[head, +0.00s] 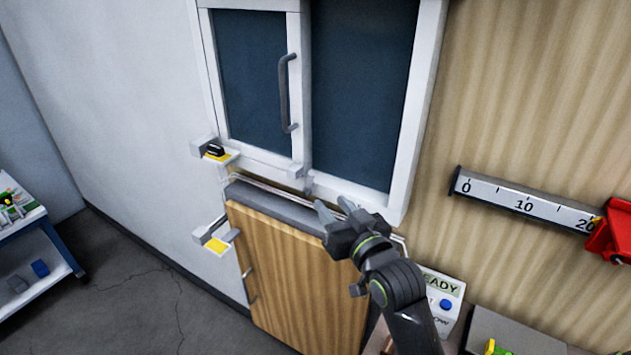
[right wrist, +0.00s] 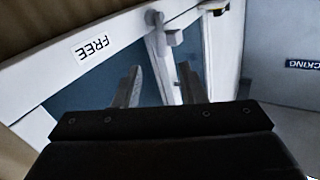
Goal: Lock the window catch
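The window (head: 360,95) has a white frame and a sash with a grey bar handle (head: 284,95). A small grey catch (head: 309,183) sits on the lower frame rail, beside a pale block (head: 296,171) at the sash's lower corner. In the right wrist view the catch (right wrist: 154,18) and block (right wrist: 175,38) lie beyond the fingertips, and a label reading FREE (right wrist: 93,48) is on the frame. My right gripper (head: 333,206) is open and empty, just below and right of the catch; it also shows in the wrist view (right wrist: 160,72). My left gripper is out of view.
A wooden cabinet (head: 300,270) stands below the window. Two wall brackets with yellow pads, upper (head: 226,159) and lower (head: 214,245), are to the left. A ruler (head: 520,205) with a red slider (head: 612,232) and a READY box (head: 445,300) are to the right.

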